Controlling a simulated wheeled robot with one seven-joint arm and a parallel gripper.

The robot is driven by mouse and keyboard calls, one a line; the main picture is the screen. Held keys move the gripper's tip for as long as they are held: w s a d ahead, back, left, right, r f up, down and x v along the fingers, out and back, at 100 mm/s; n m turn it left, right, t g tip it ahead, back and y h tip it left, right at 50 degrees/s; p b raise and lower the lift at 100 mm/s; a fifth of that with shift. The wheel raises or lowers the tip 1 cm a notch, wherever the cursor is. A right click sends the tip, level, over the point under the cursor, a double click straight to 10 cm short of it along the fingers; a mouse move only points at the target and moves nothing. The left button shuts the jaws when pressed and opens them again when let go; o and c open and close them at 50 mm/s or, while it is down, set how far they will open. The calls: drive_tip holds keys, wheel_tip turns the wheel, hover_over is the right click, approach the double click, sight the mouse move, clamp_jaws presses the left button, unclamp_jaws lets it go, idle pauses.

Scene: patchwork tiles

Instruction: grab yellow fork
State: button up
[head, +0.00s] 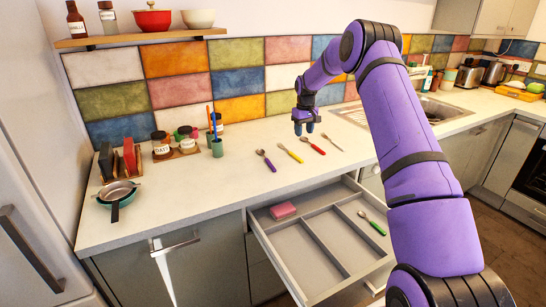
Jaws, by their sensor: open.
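A yellow fork (290,153) lies on the pale worktop (240,190), behind the open drawer. It lies between a purple-handled utensil (266,160) on its left and a red-handled utensil (312,145) on its right. My gripper (304,131) hangs above the worktop with its fingers pointing down. It is open and empty, and in the picture it appears just above and between the yellow fork and the red-handled utensil. Its exact height above the worktop is hard to tell.
An open drawer (261,219) with dividers holds a pink sponge (283,210) and a green-handled utensil (372,223). Another utensil (332,142) lies right of the red one. A shelf (140,38) hangs above.

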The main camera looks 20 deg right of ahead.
sight(298, 158)
drive_tip(key=f, duration=0.8)
drive_tip(key=w+a+f, duration=0.1)
drive_tip(key=f, duration=0.3)
drive_tip(key=shift+w+a+f, duration=0.1)
drive_tip(key=shift+f, duration=0.05)
clamp_jaws()
